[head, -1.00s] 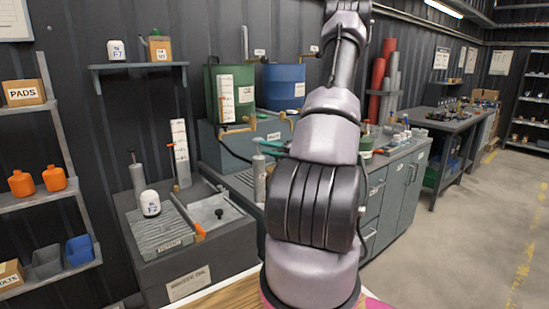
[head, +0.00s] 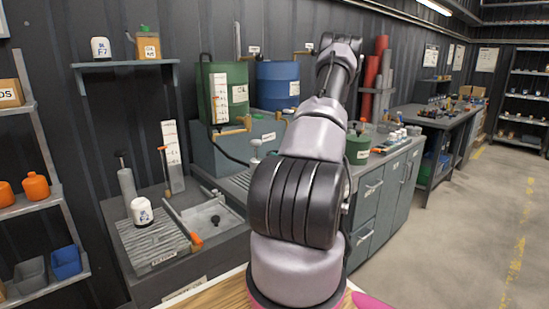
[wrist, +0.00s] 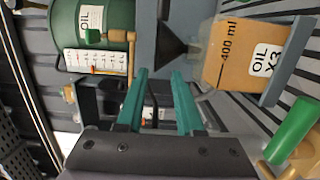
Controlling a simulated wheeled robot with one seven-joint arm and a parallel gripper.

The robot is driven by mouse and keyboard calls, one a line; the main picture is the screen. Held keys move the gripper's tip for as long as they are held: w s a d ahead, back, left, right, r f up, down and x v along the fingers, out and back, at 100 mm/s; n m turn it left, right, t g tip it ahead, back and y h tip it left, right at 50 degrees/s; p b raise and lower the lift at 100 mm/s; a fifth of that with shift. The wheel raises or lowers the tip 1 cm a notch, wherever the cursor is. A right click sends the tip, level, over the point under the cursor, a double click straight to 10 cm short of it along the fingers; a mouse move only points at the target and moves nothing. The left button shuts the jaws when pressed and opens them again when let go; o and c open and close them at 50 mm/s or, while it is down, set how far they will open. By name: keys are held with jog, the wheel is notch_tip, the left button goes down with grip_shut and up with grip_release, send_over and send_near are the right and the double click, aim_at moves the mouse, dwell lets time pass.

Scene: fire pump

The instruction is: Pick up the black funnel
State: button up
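A black funnel (wrist: 173,45) shows in the wrist view as a dark cone just beyond my fingertips, narrowing to the right towards an oil box. My gripper (wrist: 160,74) has two teal fingers standing apart with nothing between them. The funnel lies a little ahead of the tips, and no contact is visible. In the head view my arm covers the middle, and I cannot make out the funnel or my fingers there.
The brown oil box (wrist: 246,60) sits close to the funnel. A green drum (head: 226,93) and a blue drum (head: 277,85) stand by the wall. A green can (head: 358,148) and small bottles stand on the counter (head: 398,152). The floor at right is clear.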

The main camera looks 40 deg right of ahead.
jog(key=w, duration=0.6)
jog(key=shift+w+d, duration=0.15)
jog(key=shift+w, duration=0.25)
grip_shut()
